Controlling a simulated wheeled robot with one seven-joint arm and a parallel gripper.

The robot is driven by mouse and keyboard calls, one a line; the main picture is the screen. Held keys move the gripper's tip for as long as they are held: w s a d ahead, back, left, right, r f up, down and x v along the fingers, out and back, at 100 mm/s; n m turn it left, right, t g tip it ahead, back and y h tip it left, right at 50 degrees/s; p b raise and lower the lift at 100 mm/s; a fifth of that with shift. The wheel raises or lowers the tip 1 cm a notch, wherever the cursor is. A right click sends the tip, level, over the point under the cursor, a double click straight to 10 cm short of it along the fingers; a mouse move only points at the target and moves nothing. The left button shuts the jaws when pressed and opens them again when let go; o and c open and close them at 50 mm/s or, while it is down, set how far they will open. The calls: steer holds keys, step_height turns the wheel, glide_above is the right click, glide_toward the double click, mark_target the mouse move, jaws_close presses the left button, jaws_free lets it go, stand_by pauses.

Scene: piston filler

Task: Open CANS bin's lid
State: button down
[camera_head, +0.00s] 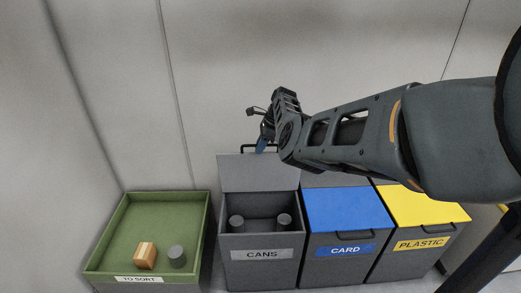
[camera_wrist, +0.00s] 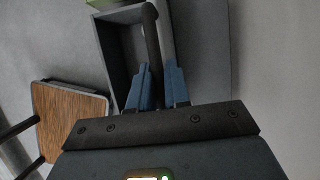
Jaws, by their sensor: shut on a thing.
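The grey CANS bin (camera_head: 261,272) stands against the back wall, and two grey cans (camera_head: 236,223) (camera_head: 284,220) show inside. Its lid (camera_head: 258,172) is raised and stands about upright at the bin's back edge. A black bar handle (camera_head: 247,149) is on the lid's upper edge. My gripper (camera_head: 263,144) is at this handle, with its blue fingertips shut on it. In the wrist view the dark handle bar (camera_wrist: 152,35) runs between the two blue fingers of my gripper (camera_wrist: 160,85). Part of the handle is hidden by my gripper.
The blue CARD bin (camera_head: 346,208) and the yellow PLASTIC bin (camera_head: 425,206) stand to the right with lids shut, under my arm. On the left, the green TO SORT tray (camera_head: 120,238) holds a wooden block (camera_head: 145,256) and a grey can (camera_head: 177,257). The wall is close behind.

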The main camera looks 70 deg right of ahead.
steer(key=shift+f, duration=0.2)
steer(key=c, duration=1.2)
jaws_free()
steer(key=shift+r, duration=0.1)
steer(key=shift+o, duration=0.2)
steer(key=shift+p+v, duration=0.45)
steer(key=shift+v, duration=3.4)
